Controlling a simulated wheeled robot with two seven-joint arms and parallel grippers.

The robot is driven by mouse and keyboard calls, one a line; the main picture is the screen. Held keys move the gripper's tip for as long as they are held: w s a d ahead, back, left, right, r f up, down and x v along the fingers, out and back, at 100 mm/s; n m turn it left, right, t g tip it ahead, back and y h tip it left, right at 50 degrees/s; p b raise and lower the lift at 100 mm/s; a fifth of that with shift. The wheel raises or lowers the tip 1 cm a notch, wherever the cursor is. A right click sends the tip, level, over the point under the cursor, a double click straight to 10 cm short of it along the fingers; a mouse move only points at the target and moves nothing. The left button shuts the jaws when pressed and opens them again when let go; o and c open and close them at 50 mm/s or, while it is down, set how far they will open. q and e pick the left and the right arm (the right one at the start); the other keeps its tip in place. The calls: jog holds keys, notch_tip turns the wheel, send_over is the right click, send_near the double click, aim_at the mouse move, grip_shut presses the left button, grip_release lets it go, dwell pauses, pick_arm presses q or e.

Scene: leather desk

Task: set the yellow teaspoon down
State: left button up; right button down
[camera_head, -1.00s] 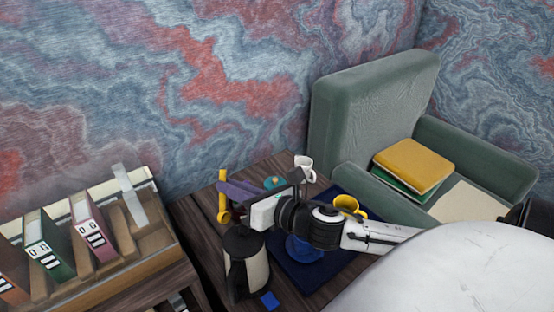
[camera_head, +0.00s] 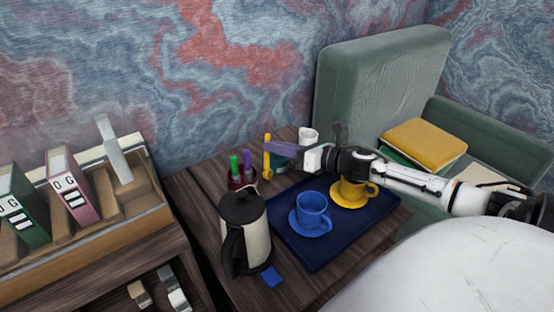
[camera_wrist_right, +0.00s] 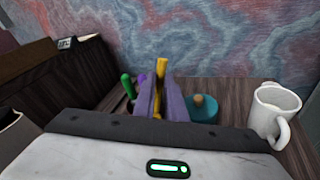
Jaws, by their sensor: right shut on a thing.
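The yellow teaspoon (camera_head: 267,161) stands roughly upright at the back of the desk in the head view. My right gripper (camera_head: 277,156) is shut on it with purple fingers. In the right wrist view the teaspoon (camera_wrist_right: 161,68) shows between the two fingers (camera_wrist_right: 161,100), which hide much of it. I cannot tell whether its lower end touches the desk. My left gripper is not in view.
A cup with green and purple markers (camera_head: 241,168) stands left of the teaspoon. A teal lidded thing (camera_wrist_right: 203,113) and a white mug (camera_head: 308,136) are to the right. A kettle (camera_head: 257,235) and a dark blue tray (camera_head: 318,258) with blue and yellow cups are nearer.

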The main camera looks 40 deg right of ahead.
jog(key=shift+f+b, duration=0.45)
jog(key=shift+f, duration=1.45)
jog(key=shift+f, duration=0.25)
jog(key=c, duration=1.8)
grip_release()
jog(key=shift+r, duration=0.1)
